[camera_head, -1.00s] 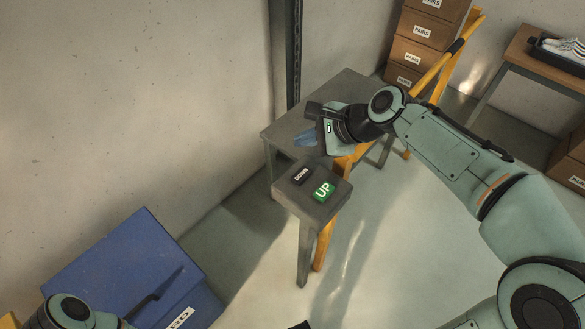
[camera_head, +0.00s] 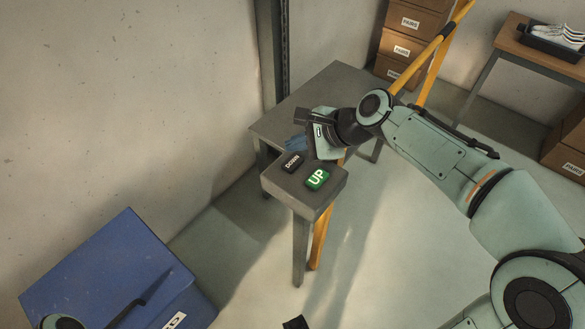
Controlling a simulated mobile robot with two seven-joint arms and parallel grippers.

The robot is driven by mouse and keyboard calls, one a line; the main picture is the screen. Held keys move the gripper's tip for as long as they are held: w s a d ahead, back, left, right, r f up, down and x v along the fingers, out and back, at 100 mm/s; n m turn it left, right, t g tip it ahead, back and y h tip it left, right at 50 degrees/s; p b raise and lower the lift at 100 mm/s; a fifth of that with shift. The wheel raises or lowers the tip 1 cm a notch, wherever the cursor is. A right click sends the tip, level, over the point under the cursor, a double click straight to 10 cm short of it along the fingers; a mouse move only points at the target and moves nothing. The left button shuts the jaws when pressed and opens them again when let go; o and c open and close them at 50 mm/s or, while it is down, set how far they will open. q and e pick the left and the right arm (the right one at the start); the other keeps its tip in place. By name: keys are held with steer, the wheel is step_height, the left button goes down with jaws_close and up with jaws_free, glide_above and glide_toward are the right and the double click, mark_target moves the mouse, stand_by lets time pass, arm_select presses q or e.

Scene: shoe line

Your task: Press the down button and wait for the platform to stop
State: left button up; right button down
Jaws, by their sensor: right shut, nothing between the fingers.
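The down button (camera_head: 292,162) is a dark key marked DOWN on top of a grey control box (camera_head: 275,184). The green up button (camera_head: 317,179) sits beside it, toward the near right. My right gripper (camera_head: 323,150) is just beyond the box, up and to the right of the down button. It is shut and empty, and appears apart from both buttons. Its fingertips are mostly hidden by its own body. I cannot make out the platform clearly.
A grey table (camera_head: 335,85) stands behind the box, with a small blue item (camera_head: 297,143) on it. A yellow frame (camera_head: 437,60) rises behind my right arm. Boxes (camera_head: 402,48) are stacked at the back. A blue bin (camera_head: 105,265) is at lower left. A tray of shoes (camera_head: 553,45) is upper right.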

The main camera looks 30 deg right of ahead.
mark_target(296, 163)
arm_select(q)
steer(key=shift+w+f+b, duration=0.4)
steer(key=shift+f+b, duration=0.1)
steer(key=shift+f, duration=0.05)
arm_select(e)
steer(key=shift+f, duration=1.1)
stand_by(0.6)
arm_select(q)
steer(key=shift+f, duration=0.2)
arm_select(e)
steer(key=shift+f, duration=0.45)
